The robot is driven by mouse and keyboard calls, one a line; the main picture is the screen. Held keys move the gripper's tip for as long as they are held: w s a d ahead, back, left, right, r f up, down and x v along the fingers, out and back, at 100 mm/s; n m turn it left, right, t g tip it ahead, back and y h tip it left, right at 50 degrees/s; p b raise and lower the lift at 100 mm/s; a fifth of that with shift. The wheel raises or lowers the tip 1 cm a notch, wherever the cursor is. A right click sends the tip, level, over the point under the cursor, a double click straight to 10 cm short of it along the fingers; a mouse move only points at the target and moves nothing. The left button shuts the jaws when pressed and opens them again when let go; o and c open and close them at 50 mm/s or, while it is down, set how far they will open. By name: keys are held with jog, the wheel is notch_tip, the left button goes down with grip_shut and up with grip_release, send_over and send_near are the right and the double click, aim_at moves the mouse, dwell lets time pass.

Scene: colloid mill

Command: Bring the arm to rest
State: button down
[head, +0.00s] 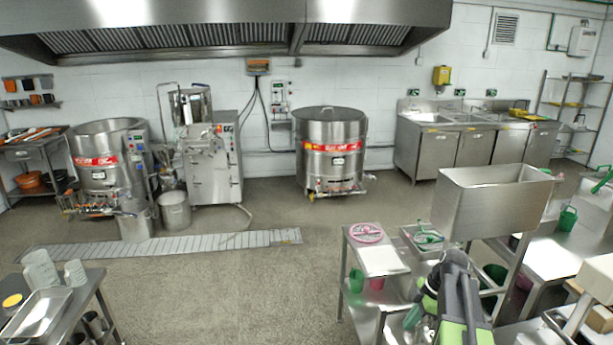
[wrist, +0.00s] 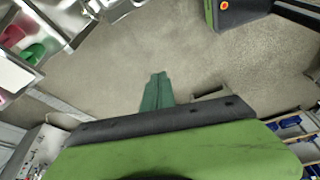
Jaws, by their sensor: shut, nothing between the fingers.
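My gripper (wrist: 158,76) shows in the wrist view as two green fingers side by side, shut with nothing between them. Below the fingers in that view is bare grey floor. My arm (head: 462,308), green and black, shows at the bottom right of the head view, folded close in front of the steel tables.
A small steel table (head: 360,295) with a pink ring (head: 366,232) stands beside my arm. A large steel hopper (head: 490,205) rises just behind it. A table with jugs (head: 40,268) stands at the left. The middle floor (head: 240,290) is clear.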

jog(key=s+a+f+m+h+b, duration=0.2)
jog(key=s+a+f+m, duration=0.1)
jog(key=a+m, duration=0.5)
jog(key=s+a+f+m+h+b, duration=0.1)
jog(key=s+a+f+m+b, duration=0.1)
jog(key=a+m, duration=0.6)
jog(key=shift+s+a+f+g+h, duration=0.3)
jog(key=shift+s+a+f+h, duration=0.1)
jog(key=shift+s+a+f, duration=0.55)
jog(key=shift+s, duration=0.1)
